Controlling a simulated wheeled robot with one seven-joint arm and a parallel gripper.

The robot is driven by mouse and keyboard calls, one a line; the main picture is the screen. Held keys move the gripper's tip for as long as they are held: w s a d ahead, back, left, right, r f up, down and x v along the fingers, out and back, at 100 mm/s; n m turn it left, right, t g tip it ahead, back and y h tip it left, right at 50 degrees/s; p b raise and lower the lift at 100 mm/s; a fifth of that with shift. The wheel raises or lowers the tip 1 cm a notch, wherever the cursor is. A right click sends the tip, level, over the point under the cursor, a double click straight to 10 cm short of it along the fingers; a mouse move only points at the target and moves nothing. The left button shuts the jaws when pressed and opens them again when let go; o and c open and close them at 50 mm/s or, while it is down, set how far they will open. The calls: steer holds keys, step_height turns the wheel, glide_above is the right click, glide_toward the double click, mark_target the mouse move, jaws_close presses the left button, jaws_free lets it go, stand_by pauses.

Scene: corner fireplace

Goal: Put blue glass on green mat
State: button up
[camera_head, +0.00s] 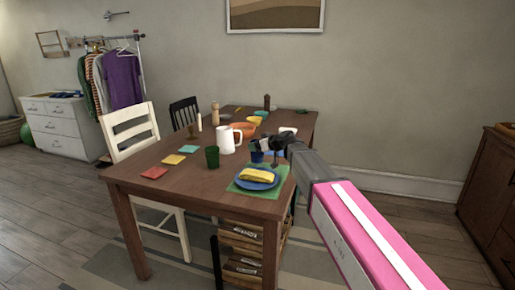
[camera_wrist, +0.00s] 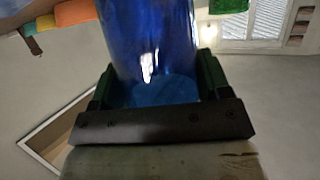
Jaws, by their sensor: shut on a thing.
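The blue glass (camera_wrist: 152,45) fills the middle of the wrist view, between the two fingers of my gripper (camera_wrist: 150,92). My gripper is shut on it. In the head view the blue glass (camera_head: 257,157) shows as a small dark blue shape beside my gripper (camera_head: 268,146), just behind the blue plate. The green mat (camera_head: 239,187) lies at the table's near right corner. A blue plate (camera_head: 256,183) with a yellow cloth-like item (camera_head: 259,175) sits on the mat. I cannot tell whether the glass touches the table.
A green cup (camera_head: 212,157) and a white pitcher (camera_head: 230,140) stand left of the glass. An orange bowl (camera_head: 243,128) is behind them. Red, yellow and teal squares (camera_head: 173,159) lie along the left edge of the wooden table (camera_head: 190,186). A white chair (camera_head: 131,134) stands at the left.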

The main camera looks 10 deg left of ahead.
steer(key=shift+f, duration=0.5)
steer(key=shift+f, duration=0.2)
steer(key=o, duration=1.1)
steer(key=shift+s+d+r, duration=0.1)
steer(key=shift+r, duration=0.2)
steer(key=v, duration=1.1)
steer(key=shift+d, duration=0.35)
steer(key=shift+s, duration=0.15)
